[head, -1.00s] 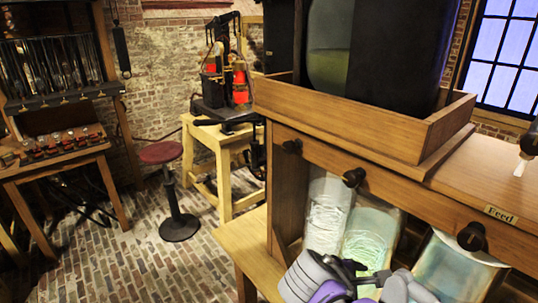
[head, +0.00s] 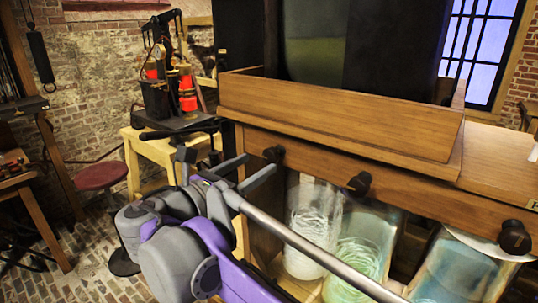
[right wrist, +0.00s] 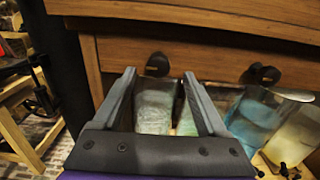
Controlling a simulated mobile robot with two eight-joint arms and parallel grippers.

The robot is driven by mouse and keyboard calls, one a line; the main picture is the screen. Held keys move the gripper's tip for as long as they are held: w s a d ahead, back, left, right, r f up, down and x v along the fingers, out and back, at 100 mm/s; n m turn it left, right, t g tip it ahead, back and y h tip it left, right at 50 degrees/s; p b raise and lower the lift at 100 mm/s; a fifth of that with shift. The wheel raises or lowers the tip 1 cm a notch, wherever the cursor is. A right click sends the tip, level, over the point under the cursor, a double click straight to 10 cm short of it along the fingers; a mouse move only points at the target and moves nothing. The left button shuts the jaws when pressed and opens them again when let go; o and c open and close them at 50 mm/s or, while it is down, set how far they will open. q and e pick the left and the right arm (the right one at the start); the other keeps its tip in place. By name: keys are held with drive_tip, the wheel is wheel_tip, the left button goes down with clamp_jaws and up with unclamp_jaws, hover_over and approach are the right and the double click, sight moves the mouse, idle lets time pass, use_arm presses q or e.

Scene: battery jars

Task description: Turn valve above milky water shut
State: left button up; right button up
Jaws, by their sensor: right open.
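A row of jars stands under the wooden cabinet. The left jar (head: 312,228) looks whitish with pale strands, the middle jar (head: 362,258) greenish, the right jar (head: 455,272) bluish. The right wrist view shows a cloudy yellowish jar (right wrist: 296,135) farther right. Dark valve knobs sit on the rail above: left knob (head: 274,154), middle knob (head: 359,184), right knob (head: 515,237). My right gripper (head: 258,166) is open and empty, by the left knob. In the right wrist view that knob (right wrist: 157,64) shows between and beyond the fingertips. My left gripper is out of view.
A wooden tray (head: 335,117) with dark tall panels tops the cabinet. A pale wooden table (head: 158,150) with a black and red apparatus (head: 182,88) and a round stool (head: 102,176) stand at the left. My right arm covers the lower middle.

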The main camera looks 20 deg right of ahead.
sight(267, 156)
drive_tip(key=x, duration=0.6)
drive_tip(key=shift+w+d, duration=0.25)
drive_tip(key=shift+w, duration=0.05)
clamp_jaws()
